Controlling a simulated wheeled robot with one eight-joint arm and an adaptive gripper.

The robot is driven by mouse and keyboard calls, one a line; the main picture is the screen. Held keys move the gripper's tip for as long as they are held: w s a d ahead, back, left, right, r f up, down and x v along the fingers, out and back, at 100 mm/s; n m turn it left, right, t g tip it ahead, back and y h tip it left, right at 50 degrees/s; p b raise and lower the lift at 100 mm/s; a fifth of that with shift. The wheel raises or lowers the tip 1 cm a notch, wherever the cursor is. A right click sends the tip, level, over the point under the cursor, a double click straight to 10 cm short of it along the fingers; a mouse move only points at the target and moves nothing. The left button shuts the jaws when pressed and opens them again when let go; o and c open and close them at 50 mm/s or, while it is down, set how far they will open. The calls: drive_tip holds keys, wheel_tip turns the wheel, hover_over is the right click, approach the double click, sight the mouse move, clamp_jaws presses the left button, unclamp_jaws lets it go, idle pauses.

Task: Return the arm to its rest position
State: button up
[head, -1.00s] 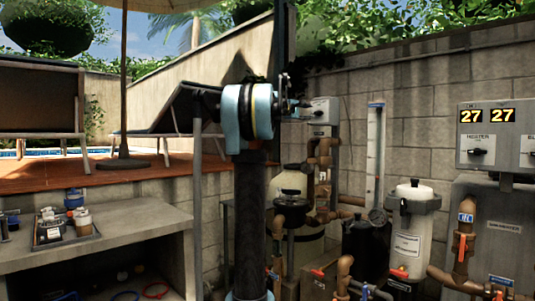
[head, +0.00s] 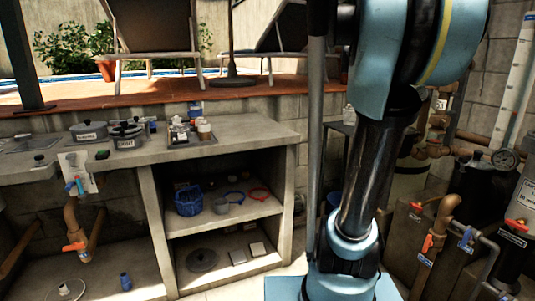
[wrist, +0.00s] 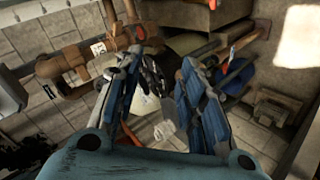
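My arm (head: 372,165) rises at right of centre in the head view, a dark column with blue joints that leaves the picture at the top. My gripper is outside the head view. In the wrist view my gripper (wrist: 161,62) points down over the paved floor, with its two blue-black fingers apart. Nothing is clearly held between them. A pale, blurred thing (wrist: 148,104) shows in the gap, seemingly farther below; I cannot tell what it is.
A concrete counter (head: 240,133) with pots and a tray stands left of my arm; its shelves hold a blue basket (head: 188,200). Brown pipes (head: 440,222) and dark tanks crowd the right side. The wrist view shows pipes (wrist: 70,75) at upper left.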

drive_tip(key=s+a+f+y, duration=0.3)
drive_tip(key=s+a+f, duration=0.4)
drive_tip(key=f, duration=0.4)
drive_tip(key=s+a+f+g+y, duration=0.1)
drive_tip(key=s+a+f+y, duration=0.2)
drive_tip(key=s+a+f, duration=0.5)
drive_tip(key=s+a+f+g+y, duration=0.1)
drive_tip(key=s+a+f+y, duration=0.2)
drive_tip(key=s+a+f, duration=0.5)
wheel_tip(320, 180, down, 6)
drive_tip(key=a, duration=0.2)
drive_tip(key=shift+s+a+f+y, duration=0.25)
drive_tip(key=shift+a+y, duration=0.05)
drive_tip(key=shift+w+f+g, duration=0.2)
drive_tip(key=shift+w+g, duration=0.1)
drive_tip(key=shift+w, duration=0.2)
drive_tip(key=shift+s, duration=0.1)
drive_tip(key=shift+c, duration=0.4)
